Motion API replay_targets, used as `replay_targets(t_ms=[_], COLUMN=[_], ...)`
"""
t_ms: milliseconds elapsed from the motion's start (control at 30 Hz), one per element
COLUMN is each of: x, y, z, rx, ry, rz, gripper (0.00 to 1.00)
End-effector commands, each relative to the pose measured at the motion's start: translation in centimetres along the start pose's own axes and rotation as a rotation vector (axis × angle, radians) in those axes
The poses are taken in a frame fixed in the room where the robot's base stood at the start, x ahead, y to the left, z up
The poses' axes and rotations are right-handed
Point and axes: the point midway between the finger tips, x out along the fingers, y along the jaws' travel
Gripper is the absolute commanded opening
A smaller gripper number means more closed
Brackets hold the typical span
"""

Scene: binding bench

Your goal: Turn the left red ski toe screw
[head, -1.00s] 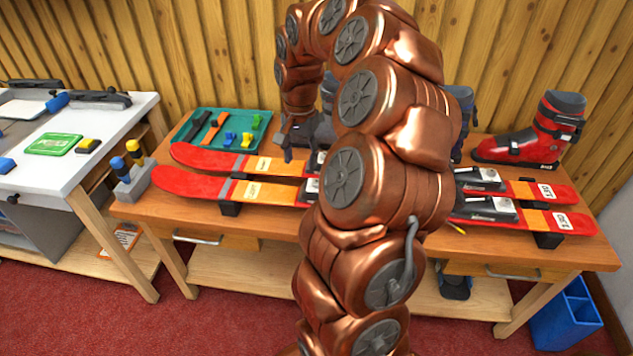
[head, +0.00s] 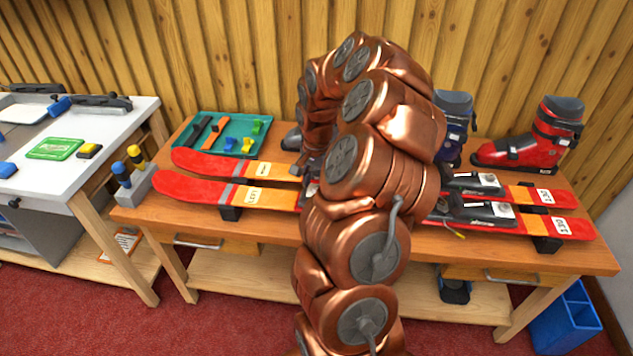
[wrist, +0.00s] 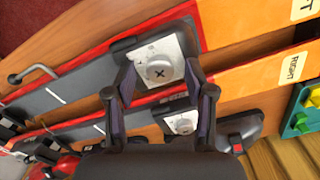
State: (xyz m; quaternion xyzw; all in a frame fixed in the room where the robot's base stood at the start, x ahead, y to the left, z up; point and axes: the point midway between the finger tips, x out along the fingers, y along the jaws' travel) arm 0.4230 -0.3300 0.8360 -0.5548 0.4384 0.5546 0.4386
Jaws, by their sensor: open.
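Two red skis lie side by side on the wooden bench. The front ski (head: 195,187) is the left one; the back ski (wrist: 273,71) bears a RIGHT label in the wrist view. The left ski's toe screw (wrist: 158,72) is a round grey head with a dark cross, on a pale plate in the wrist view. My gripper (wrist: 160,82) is open, its two dark fingers on either side of the screw in the picture. I cannot tell whether they touch it. The right ski's toe screw (wrist: 183,123) shows lower down. In the head view my arm hides the gripper and both screws.
A teal tray (head: 187,149) with tools and coloured clips lies at the bench's back left. A red boot (head: 535,140) and a dark blue boot (head: 455,125) stand at the back right. A holder (head: 138,181) with blue and yellow-topped tools sits at the left edge.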

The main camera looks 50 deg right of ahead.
Motion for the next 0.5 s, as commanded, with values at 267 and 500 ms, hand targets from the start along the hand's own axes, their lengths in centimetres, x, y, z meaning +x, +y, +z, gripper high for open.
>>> replay_targets(t_ms=[267,500], x=[0.14,0.13], y=[0.02,0.00], z=[-0.01,0.01], rx=[0.001,0.000], ry=[0.000,-0.001], rz=[0.000,0.000], gripper=[0.54,0.29])
